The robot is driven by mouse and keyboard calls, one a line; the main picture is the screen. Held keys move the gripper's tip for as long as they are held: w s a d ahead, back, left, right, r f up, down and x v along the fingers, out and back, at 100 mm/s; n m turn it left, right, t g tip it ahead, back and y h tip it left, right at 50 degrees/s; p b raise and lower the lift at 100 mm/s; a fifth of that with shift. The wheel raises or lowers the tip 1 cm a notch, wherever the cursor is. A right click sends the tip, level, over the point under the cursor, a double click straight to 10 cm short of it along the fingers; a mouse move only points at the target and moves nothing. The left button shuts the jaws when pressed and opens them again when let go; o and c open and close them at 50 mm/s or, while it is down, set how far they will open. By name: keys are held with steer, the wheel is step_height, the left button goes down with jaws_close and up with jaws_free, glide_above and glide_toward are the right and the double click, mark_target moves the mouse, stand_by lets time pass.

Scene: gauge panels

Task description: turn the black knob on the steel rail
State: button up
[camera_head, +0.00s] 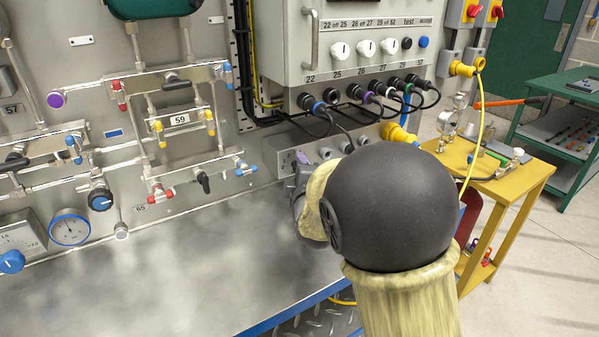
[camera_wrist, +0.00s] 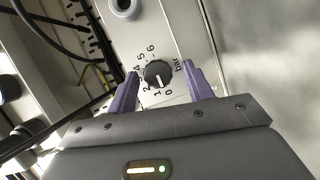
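The black knob (camera_wrist: 157,73) sits on the pale steel rail (camera_wrist: 172,28) in the wrist view, inside a printed scale with numbers up to 6 and the word bar. Its white mark seems to point near the 1. My gripper (camera_wrist: 160,69) is open, with one purple finger on each side of the knob and a visible gap to it on both sides. In the head view the rail (camera_head: 283,160) runs below the white control box, and my arm hides the knob and most of my gripper.
The control box (camera_head: 353,50) with plugged black cables (camera_head: 330,112) hangs just above the rail. A pipe panel with valves and a number 59 plate (camera_head: 180,119) stands left. A yellow table (camera_head: 502,184) is at right. The steel bench top (camera_head: 150,270) is clear.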

steer(key=b+v, duration=0.5)
steer(key=v, duration=1.2)
steer(key=shift+s, duration=0.2)
